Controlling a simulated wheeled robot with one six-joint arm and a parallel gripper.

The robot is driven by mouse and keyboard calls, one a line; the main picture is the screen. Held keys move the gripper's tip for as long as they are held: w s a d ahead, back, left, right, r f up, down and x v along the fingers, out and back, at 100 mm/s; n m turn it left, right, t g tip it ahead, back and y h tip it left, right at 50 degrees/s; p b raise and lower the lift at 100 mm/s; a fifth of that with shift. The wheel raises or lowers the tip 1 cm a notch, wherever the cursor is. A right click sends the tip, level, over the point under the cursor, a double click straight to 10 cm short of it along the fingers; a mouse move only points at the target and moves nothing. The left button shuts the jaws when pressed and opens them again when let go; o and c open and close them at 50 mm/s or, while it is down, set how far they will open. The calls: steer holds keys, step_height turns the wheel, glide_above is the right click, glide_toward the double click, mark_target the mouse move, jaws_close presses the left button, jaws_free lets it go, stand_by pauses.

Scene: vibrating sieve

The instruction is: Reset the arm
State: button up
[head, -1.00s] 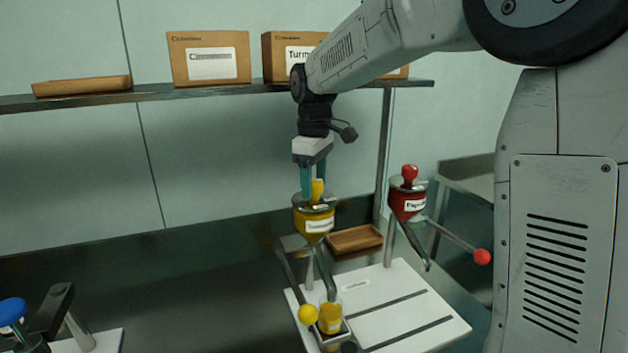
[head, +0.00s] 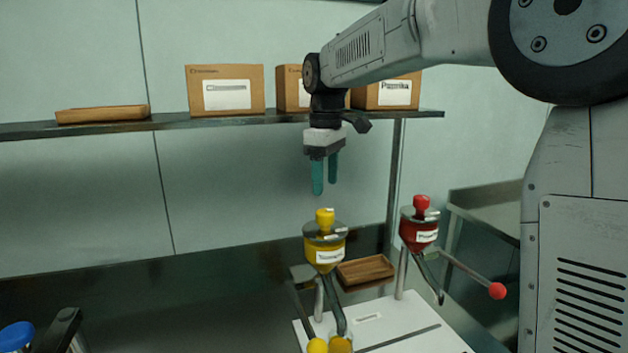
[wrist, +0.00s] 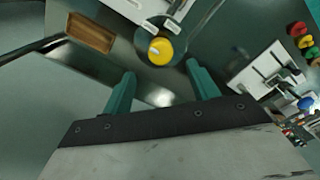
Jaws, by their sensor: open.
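My gripper (head: 325,175) has two teal fingers and points down, open and empty. It hangs in the air above the yellow hopper (head: 325,256), clear of its yellow knob (head: 325,217). In the wrist view the open fingers (wrist: 160,88) show with a gap between them, and the round yellow knob (wrist: 160,51) lies beyond that gap. My arm reaches in from the upper right of the head view, in front of the shelf.
A red hopper (head: 419,233) with a red-balled lever (head: 497,291) stands to the right. A shelf (head: 230,121) behind carries cardboard boxes (head: 225,91). A wooden tray (head: 366,270) lies behind the white base (head: 408,322). A blue knob (head: 15,336) shows at lower left.

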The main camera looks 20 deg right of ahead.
steer(key=shift+f+m, duration=0.2)
steer(key=shift+m, duration=0.3)
steer(key=s+f+m, duration=0.1)
steer(key=s, duration=0.1)
steer(key=s+f+m, duration=0.1)
steer(key=s+f, duration=0.1)
steer(key=shift+d+f+g, duration=0.15)
steer(key=shift+f+g, duration=0.05)
steer(key=shift+g, duration=0.1)
steer(key=s+d+f+m+t, duration=0.1)
steer(key=s+f+m, duration=0.2)
steer(key=s, duration=1.2)
steer(key=s+d+f+m+t, duration=0.1)
steer(key=s+f+m, duration=0.2)
steer(key=s, duration=1.2)
steer(key=shift+d+f, duration=0.4)
steer(key=shift+f, duration=0.05)
